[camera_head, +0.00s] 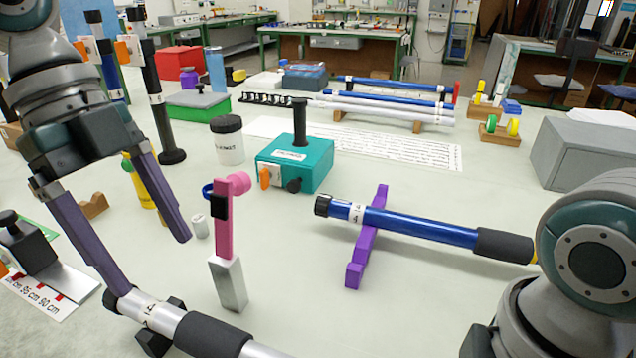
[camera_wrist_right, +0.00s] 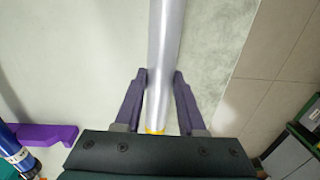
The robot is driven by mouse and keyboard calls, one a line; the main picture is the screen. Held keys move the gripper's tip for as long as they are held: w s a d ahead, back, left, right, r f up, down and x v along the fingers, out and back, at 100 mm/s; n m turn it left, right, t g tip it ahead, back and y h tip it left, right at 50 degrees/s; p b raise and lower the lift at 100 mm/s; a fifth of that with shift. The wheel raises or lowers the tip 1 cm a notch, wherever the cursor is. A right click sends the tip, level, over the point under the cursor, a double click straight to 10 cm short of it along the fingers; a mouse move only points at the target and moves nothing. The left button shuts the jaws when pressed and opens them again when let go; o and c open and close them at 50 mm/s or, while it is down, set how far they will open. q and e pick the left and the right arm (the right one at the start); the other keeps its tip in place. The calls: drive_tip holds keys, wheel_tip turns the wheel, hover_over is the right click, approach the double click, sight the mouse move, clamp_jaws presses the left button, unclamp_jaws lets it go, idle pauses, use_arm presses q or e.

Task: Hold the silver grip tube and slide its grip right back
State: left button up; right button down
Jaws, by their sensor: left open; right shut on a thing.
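The silver grip tube (camera_head: 145,308) lies low at the bottom of the head view, with a black grip (camera_head: 212,338) around it and an "A4" label near its left end. A small black support shows under that end. My left gripper (camera_head: 152,264) is open and empty, its purple fingers just above and beside the labelled end. In the right wrist view my right gripper (camera_wrist_right: 161,78) is shut on the silver tube (camera_wrist_right: 166,40), near its yellow end. The right gripper is out of the head view; only its arm shows there.
A blue tube (camera_head: 420,226) with a black grip rests on a purple stand (camera_head: 354,274) at centre right. A pink post on a metal block (camera_head: 228,284) stands close beyond the silver tube.

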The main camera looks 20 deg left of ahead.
drive_tip(key=shift+c, duration=2.1)
unclamp_jaws()
